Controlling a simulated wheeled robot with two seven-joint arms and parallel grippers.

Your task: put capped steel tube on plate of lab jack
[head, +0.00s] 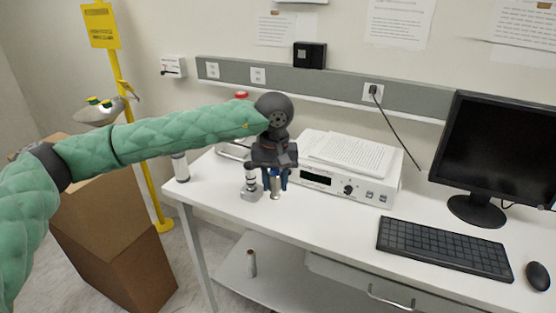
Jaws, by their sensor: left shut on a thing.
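My left gripper (276,180) is shut on a small steel tube (276,190), which hangs upright between the blue fingertips over the front of the white bench. Its upper part is hidden by the fingers, and I cannot tell whether its bottom touches the bench. A low metal frame (232,151), possibly the lab jack, stands further back to the left, partly hidden behind my green left arm. I cannot make out its plate clearly. My right gripper is out of view.
A dark-capped cylinder (180,167) stands at the bench's left end. A white instrument (348,184) with papers is right of the gripper. Another tube (251,263) stands on the lower shelf.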

